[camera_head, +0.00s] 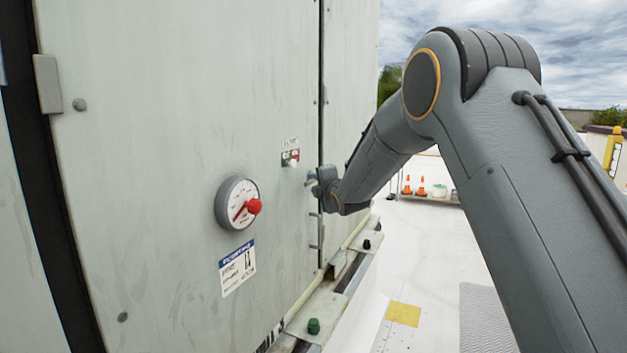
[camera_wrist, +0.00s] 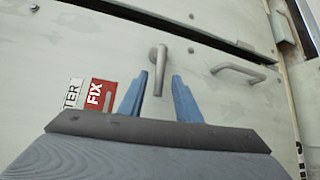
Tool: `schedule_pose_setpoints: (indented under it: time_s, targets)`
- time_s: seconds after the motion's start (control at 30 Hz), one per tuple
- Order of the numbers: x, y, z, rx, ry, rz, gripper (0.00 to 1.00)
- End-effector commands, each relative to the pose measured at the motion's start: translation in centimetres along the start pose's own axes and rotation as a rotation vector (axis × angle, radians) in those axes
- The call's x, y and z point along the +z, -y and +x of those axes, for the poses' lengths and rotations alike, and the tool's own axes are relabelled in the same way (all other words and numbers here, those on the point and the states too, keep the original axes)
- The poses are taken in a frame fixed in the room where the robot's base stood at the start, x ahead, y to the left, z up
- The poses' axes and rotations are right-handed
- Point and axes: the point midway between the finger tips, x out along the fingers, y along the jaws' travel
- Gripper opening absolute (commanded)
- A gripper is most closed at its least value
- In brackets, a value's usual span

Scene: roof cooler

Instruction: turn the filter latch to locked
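A grey lever-type latch (camera_wrist: 158,68) on the pale cabinet panel shows in the wrist view, with its round pivot at the top and its arm pointing down in the picture. My gripper (camera_wrist: 160,80) has its two blue fingers spread, one on either side of the lever arm. Gaps show between the lever and both fingers, so it is not clamped. In the head view my gripper (camera_head: 315,181) is close to the panel near the door seam. The latch cannot be made out there.
A red and white label (camera_wrist: 91,94) is left of the gripper in the wrist view. A grey pull handle (camera_wrist: 238,72) is to the right. In the head view a round gauge (camera_head: 238,203) with a red knob protrudes from the panel. Open roof lies right of the cabinet.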

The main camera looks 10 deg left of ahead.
Motion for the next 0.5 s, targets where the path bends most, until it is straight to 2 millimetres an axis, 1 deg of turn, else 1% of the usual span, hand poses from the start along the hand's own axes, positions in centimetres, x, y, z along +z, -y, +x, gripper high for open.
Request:
schedule_pose_setpoints:
  time_s: [0.1, 0.2, 0.5]
  targets:
    - [0.0, -0.1, 1.0, 0.000, 0.000, 0.000, 0.31]
    - [0.0, 0.0, 1.6, 0.000, 0.000, 0.000, 0.31]
    - [0.0, 0.0, 1.9, 0.000, 0.000, 0.001, 0.31]
